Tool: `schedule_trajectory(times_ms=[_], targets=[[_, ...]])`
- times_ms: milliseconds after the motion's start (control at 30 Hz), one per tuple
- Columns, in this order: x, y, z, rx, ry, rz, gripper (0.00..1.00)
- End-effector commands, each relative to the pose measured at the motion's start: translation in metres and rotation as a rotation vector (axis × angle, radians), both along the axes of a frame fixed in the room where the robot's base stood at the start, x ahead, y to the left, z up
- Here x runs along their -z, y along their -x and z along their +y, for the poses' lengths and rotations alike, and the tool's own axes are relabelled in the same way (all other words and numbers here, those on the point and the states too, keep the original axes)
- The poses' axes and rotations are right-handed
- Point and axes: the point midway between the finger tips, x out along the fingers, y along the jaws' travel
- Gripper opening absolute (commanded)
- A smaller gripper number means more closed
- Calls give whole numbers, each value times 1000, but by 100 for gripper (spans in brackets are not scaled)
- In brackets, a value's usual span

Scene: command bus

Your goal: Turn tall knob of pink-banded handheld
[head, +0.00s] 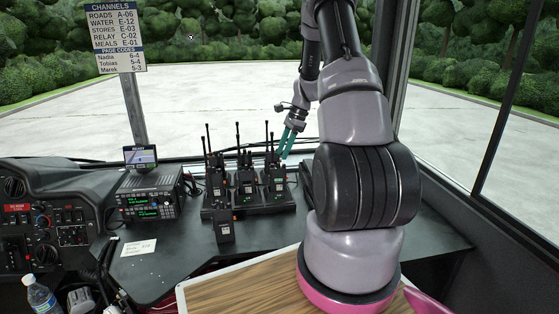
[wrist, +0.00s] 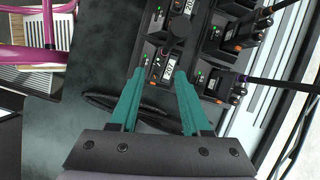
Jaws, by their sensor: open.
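Several black handhelds with thin antennas stand in a black charger rack (head: 250,207) on the dashboard. In the head view they show as a left handheld (head: 216,177), a middle handheld (head: 246,180) and a right handheld (head: 274,178). I cannot make out which one has a pink band. My gripper (head: 286,148) is open and empty, with teal fingers, above the right end of the rack. In the wrist view my gripper (wrist: 158,76) has its fingertips apart near a handheld (wrist: 164,68) with a small white label. Which knobs are tall is too small to tell.
A radio set (head: 148,196) with a small screen (head: 140,156) is to the left. A white card (head: 138,247) lies on the dashboard. The windscreen is close behind the rack.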

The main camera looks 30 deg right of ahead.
Motion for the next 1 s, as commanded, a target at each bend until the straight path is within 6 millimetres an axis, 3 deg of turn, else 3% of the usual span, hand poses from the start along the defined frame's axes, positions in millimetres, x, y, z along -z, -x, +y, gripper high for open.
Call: schedule_trajectory(times_ms=[233,600,633,733,767,1000], targets=[[31,-1,13,0,0,1,47],[37,-1,15,-1,1,-1,47],[37,-1,15,-1,1,-1,44],[37,-1,15,-1,1,-1,5],[37,-1,15,-1,1,-1,0],[37,0,16,46,0,-1,0]])
